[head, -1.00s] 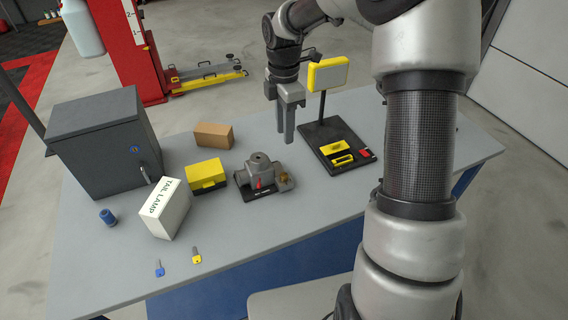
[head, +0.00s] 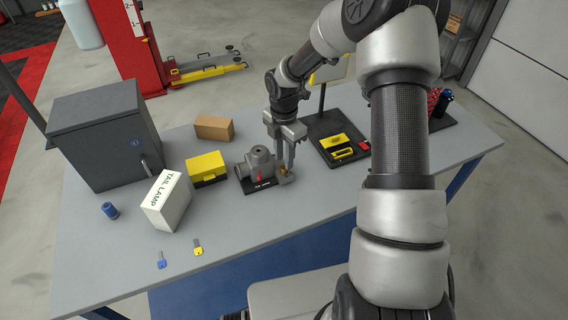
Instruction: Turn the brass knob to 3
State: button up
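The brass knob (head: 287,179) is on the right side of a grey housing (head: 258,162), low and close to the table. The housing sits on a dark base with a red pointer mark (head: 258,176) on its front. My gripper (head: 285,168) points down with its fingertips at the knob, one finger to each side as far as I can see. The fingers partly cover the knob. Whether they touch or grip it is too small to tell. The dial numbers and the knob's setting are not readable.
A yellow-and-black box (head: 207,168), a white TAIL LAMP box (head: 167,203) and a brown box (head: 214,128) stand left of the housing. A dark stand base (head: 335,140) with yellow and red pieces is to the right. Two keys lie at the front, a grey cabinet (head: 105,140) at left.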

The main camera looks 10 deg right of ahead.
aim_at(284, 169)
jog(key=shift+f, duration=1.8)
grip_shut()
